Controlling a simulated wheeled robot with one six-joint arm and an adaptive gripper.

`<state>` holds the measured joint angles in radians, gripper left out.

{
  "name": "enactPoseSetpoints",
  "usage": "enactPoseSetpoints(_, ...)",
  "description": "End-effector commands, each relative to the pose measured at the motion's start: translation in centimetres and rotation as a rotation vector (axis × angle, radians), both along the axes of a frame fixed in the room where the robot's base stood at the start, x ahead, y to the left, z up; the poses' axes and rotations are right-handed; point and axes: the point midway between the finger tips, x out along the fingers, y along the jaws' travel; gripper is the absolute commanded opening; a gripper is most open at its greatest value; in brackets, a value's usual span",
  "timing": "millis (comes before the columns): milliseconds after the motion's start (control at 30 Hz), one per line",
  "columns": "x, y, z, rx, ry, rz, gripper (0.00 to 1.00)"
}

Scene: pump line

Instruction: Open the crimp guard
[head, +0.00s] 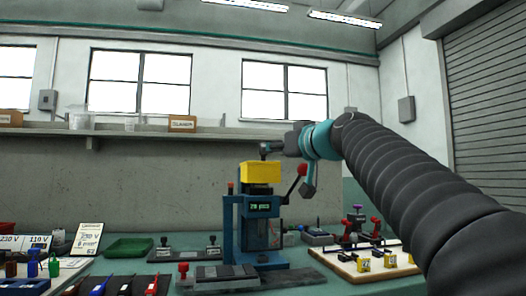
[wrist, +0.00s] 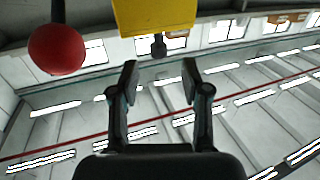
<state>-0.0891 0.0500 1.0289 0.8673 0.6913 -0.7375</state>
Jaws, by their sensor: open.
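A blue press (head: 243,230) with a lit display stands on the bench in the head view. On its top sits a yellow box-shaped cover (head: 260,174), which appears to be the crimp guard and looks lowered. In the wrist view the yellow cover (wrist: 150,15) is at the top edge, with a small dark knob (wrist: 158,46) sticking out from it. My gripper (head: 268,149) is above the cover in the head view. In the wrist view my gripper (wrist: 158,82) is open and empty, its fingers either side of the knob's line, apart from it.
A red ball-ended lever (head: 302,168) rises at the press's right side, close to my arm; its ball (wrist: 57,49) is left in the wrist view. A tray with yellow parts (head: 363,265) lies right. A green bin (head: 129,248) and hand tools lie left.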

Motion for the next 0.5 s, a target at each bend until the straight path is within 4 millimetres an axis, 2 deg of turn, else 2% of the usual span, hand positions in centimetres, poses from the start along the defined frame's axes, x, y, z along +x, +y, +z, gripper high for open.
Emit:
enactPoseSetpoints(100, 1.9, 1.3, 0.2, 0.0, 0.002, 0.001, 0.47)
enactPoseSetpoints(233, 3.5, 2.3, 0.1, -0.001, 0.001, -0.001, 0.47)
enactPoseSetpoints(500, 5.0, 3.2, 0.1, 0.001, 0.001, -0.002, 0.47)
